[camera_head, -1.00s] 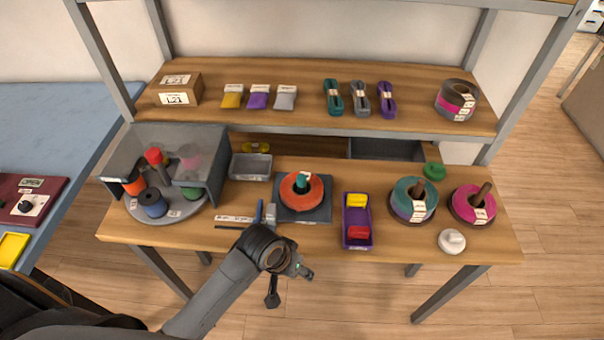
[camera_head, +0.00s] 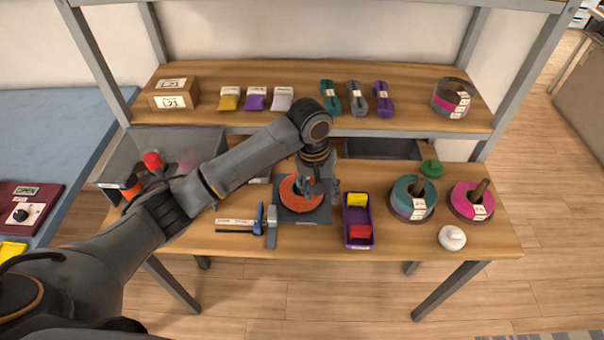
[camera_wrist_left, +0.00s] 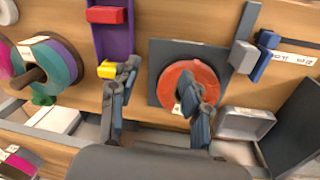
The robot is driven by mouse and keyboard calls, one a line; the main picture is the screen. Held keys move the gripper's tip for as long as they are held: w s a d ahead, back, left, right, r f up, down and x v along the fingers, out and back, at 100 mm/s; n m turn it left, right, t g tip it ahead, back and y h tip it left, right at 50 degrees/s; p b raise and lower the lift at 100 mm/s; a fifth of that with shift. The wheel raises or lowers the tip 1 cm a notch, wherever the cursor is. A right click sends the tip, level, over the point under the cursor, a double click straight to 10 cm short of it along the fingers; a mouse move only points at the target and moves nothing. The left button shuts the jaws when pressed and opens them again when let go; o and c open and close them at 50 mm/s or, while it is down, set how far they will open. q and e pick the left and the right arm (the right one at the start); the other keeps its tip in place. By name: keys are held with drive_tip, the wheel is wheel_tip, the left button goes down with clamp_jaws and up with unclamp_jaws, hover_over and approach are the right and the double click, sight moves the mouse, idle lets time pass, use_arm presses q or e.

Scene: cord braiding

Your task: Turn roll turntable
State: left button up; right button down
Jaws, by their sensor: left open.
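In the head view my left arm crosses in front of the round grey turntable under the clear cover (camera_head: 145,141) at the left and hides most of it. A red knob (camera_head: 152,160) and part of an orange roll (camera_head: 131,189) show there. My left gripper (camera_head: 319,188) is open and points down over the orange-red roll (camera_head: 289,190) on the dark square plate (camera_head: 290,216). Contact cannot be told. My right gripper is not in view.
The purple tray (camera_head: 346,221) holds a yellow and a red piece. A teal roll (camera_head: 403,192), a pink roll (camera_head: 470,207) and a white knob (camera_head: 452,238) stand to its right. A blue-handled tool (camera_head: 260,214) lies left of the plate. The shelf edge is above.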

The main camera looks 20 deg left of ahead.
use_arm(q)
drive_tip(key=w+a+r+n+y, duration=0.2)
drive_tip(key=w+a+r+n, duration=0.35)
drive_tip(key=r, duration=0.55)
drive_tip(key=shift+m, duration=0.95)
drive_tip(key=f, duration=0.4)
drive_tip(key=f+p, duration=0.1)
drive_tip(key=f, duration=0.4)
drive_tip(key=a+f+p, duration=0.1)
drive_tip(key=f, duration=0.4)
drive_tip(key=shift+w, duration=0.25)
clamp_jaws()
